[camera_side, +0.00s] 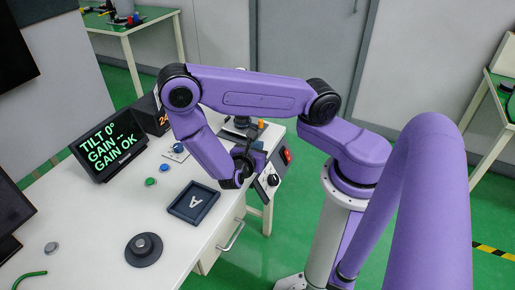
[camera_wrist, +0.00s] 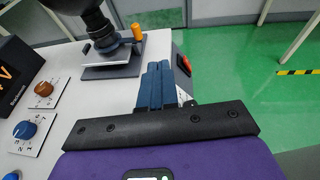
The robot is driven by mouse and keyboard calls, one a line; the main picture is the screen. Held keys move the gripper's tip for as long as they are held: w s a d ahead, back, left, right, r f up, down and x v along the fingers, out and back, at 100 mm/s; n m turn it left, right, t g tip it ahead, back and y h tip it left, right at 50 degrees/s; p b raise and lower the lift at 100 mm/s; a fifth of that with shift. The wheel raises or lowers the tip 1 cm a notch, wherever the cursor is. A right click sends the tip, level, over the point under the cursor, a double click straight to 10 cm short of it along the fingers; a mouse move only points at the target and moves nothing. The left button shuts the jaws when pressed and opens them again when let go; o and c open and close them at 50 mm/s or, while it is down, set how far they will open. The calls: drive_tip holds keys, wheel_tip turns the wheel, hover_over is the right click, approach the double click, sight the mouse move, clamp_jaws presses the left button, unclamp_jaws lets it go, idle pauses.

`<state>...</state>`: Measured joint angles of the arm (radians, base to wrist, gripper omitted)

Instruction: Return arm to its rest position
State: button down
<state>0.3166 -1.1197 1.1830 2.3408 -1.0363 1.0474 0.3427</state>
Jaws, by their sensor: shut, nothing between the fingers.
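My purple arm reaches from its base post across the near right edge of the white workbench (camera_side: 85,205). My gripper (camera_side: 258,158) is low by the bench's right edge in the side view, partly hidden by my wrist. In the wrist view its blue fingers (camera_wrist: 157,85) are together with nothing between them. They point toward the far part of the bench, just short of a grey-based device (camera_wrist: 112,70) with a dark upright part. I cannot tell the exact gap to the bench surface.
A tray marked A (camera_side: 194,203), a round dark knob (camera_side: 144,247) and green and blue buttons lie on the bench. A red switch (camera_wrist: 185,63) is close right of the fingers. Green floor is open to the right.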

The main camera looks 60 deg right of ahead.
drive_tip(key=shift+s+a+r, duration=0.1)
drive_tip(key=shift+s+a, duration=0.05)
drive_tip(key=shift+a, duration=0.1)
